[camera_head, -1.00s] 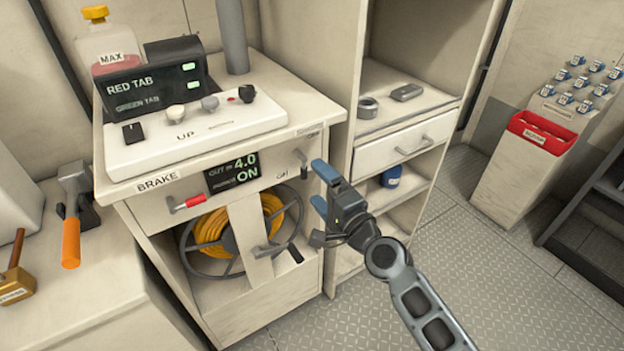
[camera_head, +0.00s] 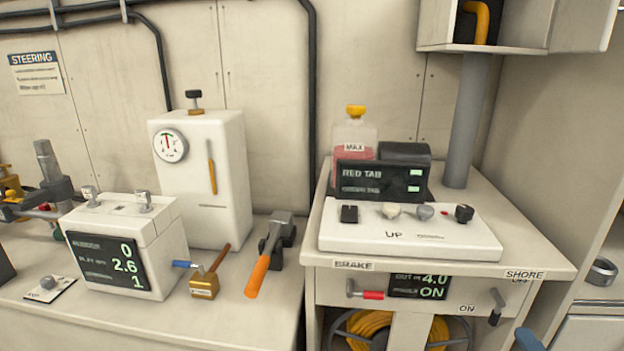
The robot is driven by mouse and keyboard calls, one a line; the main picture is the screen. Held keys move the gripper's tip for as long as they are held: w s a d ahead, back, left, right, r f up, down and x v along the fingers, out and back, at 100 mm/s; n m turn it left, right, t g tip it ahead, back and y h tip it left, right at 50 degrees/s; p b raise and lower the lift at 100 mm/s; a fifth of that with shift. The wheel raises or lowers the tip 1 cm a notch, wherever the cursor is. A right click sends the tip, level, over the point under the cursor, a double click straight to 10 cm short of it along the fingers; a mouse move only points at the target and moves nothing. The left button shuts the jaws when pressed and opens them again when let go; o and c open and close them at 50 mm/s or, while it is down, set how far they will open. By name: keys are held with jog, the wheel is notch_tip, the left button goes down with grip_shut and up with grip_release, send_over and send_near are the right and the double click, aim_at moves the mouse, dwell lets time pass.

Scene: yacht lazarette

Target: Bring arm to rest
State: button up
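Only a blue tip of my gripper (camera_head: 529,341) shows, at the bottom edge right of centre. It is in front of the cabinet, below the SHORE label. The rest of the gripper and my arm are out of the picture, so its opening and anything between its fingers cannot be seen. The cabinet (camera_head: 540,248) carries a white control panel (camera_head: 460,238) with knobs and a display reading RED TAB (camera_head: 378,174). A small screen (camera_head: 420,286) on its front reads 4.0 and ON. A red-tipped brake handle (camera_head: 372,295) and a dark SHORE lever (camera_head: 496,308) are beside it.
A yellow hose reel (camera_head: 372,325) is in the cabinet's lower opening. The left bench holds an orange-handled hammer (camera_head: 258,276), a brass padlock (camera_head: 204,284), a white box with a screen (camera_head: 160,265) and a tall gauge unit (camera_head: 228,190). A grey post (camera_head: 468,120) rises behind the panel.

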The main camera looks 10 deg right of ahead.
jog(key=s+a+f+n+g+y, duration=0.1)
jog(key=s+a+n, duration=0.4)
jog(key=s, duration=0.4)
jog(key=s+a+n+y, duration=0.1)
jog(key=s+a+n, duration=0.4)
jog(key=s, duration=0.3)
jog(key=s+a+r+n+y, duration=0.1)
jog(key=s+a+r+n, duration=0.2)
jog(key=s+n, duration=0.2)
jog(key=s+a+r+n+g+y, duration=0.1)
jog(key=s+a+r+n+y, duration=0.1)
jog(key=s+n, duration=0.4)
notch_tip(320, 180, up, 2)
jog(key=shift+s+a+r, duration=0.15)
jog(key=shift+s+a, duration=0.75)
